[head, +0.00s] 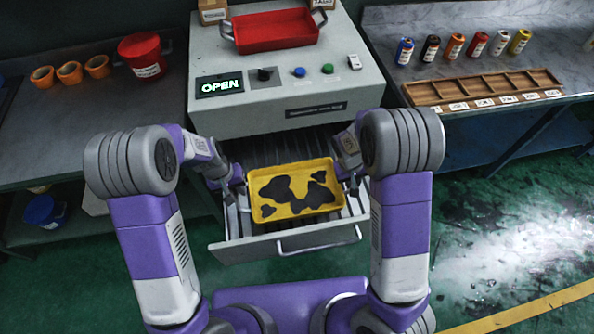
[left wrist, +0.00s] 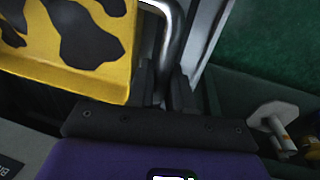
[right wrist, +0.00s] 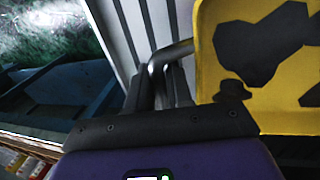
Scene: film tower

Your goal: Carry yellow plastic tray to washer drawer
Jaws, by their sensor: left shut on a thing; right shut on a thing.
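The yellow plastic tray (head: 265,205) with dark stains is in or just over the open washer drawer (head: 232,252); I cannot tell whether it touches the drawer floor. My left gripper (head: 240,184) is at the tray's left end and my right gripper (head: 352,180) at its right end. In the left wrist view the left fingers (left wrist: 170,92) are shut on a metal handle beside the tray (left wrist: 75,72). In the right wrist view the right fingers (right wrist: 168,88) are shut on the other handle beside the tray (right wrist: 215,60).
The grey washer (head: 275,95) stands behind the drawer, its display reading OPEN. A red tray (head: 275,30) sits on top. Side benches hold a red pot (head: 142,55), orange rings (head: 70,72), several small canisters (head: 453,46) and a wooden divided tray (head: 480,90).

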